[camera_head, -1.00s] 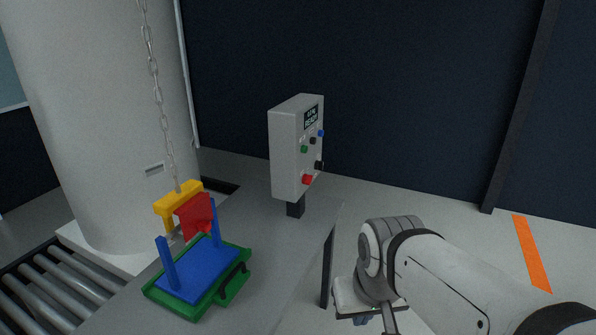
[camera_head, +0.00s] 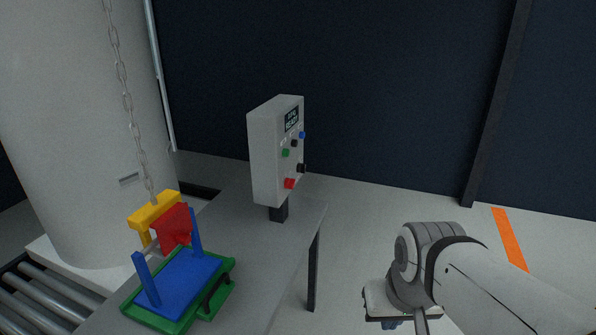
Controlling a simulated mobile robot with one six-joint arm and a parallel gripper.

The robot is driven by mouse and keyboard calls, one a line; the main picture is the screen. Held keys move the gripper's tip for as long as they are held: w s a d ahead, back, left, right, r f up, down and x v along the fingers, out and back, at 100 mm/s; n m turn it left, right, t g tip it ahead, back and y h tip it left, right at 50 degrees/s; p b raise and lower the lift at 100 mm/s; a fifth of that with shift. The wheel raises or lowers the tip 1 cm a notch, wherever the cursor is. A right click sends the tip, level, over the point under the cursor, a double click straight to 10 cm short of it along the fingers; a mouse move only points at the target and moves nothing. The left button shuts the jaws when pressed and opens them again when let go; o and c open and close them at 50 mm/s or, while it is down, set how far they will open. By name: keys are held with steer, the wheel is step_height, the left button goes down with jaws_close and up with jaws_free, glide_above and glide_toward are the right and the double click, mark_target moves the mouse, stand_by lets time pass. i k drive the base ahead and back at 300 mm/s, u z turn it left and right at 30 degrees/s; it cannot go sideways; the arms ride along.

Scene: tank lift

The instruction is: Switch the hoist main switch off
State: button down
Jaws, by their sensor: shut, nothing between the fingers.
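The hoist control box (camera_head: 270,150) is a grey box on a short dark post at the far end of the table. Its face, turned right, carries a small display (camera_head: 292,119), a blue button (camera_head: 302,135), a green button (camera_head: 285,153), a red button (camera_head: 289,183) and black knobs, one low at the right edge (camera_head: 301,168). I cannot read which one is the main switch or its position. My gripper (camera_head: 390,323) is at the bottom, right of the table and well apart from the box. Its fingers are small and mostly hidden below my wrist; it is shut and empty.
A grey table (camera_head: 262,240) stands under the box. On it is a green tray (camera_head: 165,325) with a blue frame (camera_head: 180,280) and a red piece (camera_head: 173,226) by a yellow hoist bar (camera_head: 155,208) on a chain.

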mark_target(289, 184)
steer(key=i, duration=0.95)
steer(key=u, duration=0.05)
